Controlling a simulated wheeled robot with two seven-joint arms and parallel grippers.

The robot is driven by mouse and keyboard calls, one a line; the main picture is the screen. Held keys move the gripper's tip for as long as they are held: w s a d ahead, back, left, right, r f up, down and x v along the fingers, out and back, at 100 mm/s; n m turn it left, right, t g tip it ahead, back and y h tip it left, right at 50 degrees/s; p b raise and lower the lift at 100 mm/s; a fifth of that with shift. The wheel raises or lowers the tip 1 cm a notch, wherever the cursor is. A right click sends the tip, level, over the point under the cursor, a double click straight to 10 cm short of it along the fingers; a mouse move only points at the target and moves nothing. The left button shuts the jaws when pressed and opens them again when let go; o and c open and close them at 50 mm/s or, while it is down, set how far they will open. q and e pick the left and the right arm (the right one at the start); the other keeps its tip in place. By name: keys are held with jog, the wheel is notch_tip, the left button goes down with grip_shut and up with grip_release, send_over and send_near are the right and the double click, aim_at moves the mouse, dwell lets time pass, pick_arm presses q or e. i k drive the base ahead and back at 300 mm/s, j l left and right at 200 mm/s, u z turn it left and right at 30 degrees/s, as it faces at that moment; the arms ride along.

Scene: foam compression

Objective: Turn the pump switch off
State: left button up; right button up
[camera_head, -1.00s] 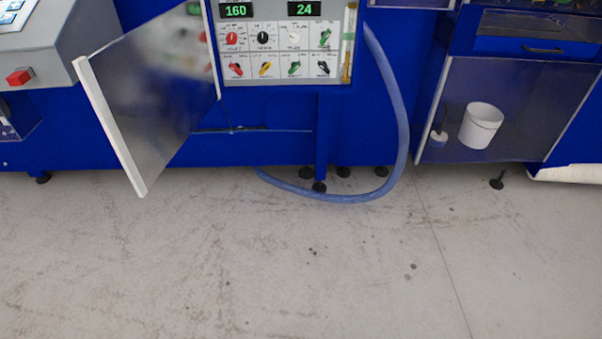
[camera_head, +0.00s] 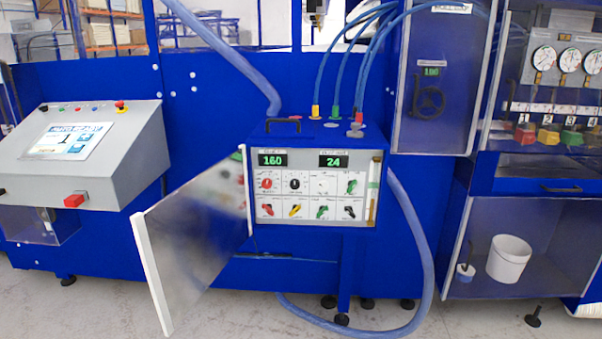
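The control box (camera_head: 300,235) stands in the middle of the head view, a blue case with a pale front panel. Its door (camera_head: 195,235) hangs open to the left. Two green displays read 160 and 24. Below them are two rows of knobs: a red knob (camera_head: 266,183), a black knob (camera_head: 295,184), a white knob (camera_head: 322,184) and a green switch (camera_head: 351,186) on top, with red, yellow, green and black switches beneath. The labels are too small to read, so I cannot tell which is the pump switch. Neither gripper is in view.
A grey console (camera_head: 95,165) with a touchscreen and red button stands at left. A blue hose (camera_head: 420,240) loops to the floor at right. A cabinet with gauges (camera_head: 568,62) and a white bucket (camera_head: 509,259) is further right. Bare floor (camera_head: 100,315) shows in front.

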aim_at(351, 183)
jog(key=i+j+z, duration=0.15)
jog(key=j, duration=0.3)
jog(key=i+j+z, duration=0.15)
jog(key=j, duration=0.3)
jog(key=i+j+z, duration=0.15)
jog(key=i+j, duration=0.15)
jog(key=j, duration=0.2)
jog(key=i+j+z, duration=0.15)
jog(key=j, duration=0.35)
jog(key=i+j+z, duration=0.2)
jog(key=j, duration=0.3)
jog(key=j+z, duration=0.15)
jog(key=j, duration=0.4)
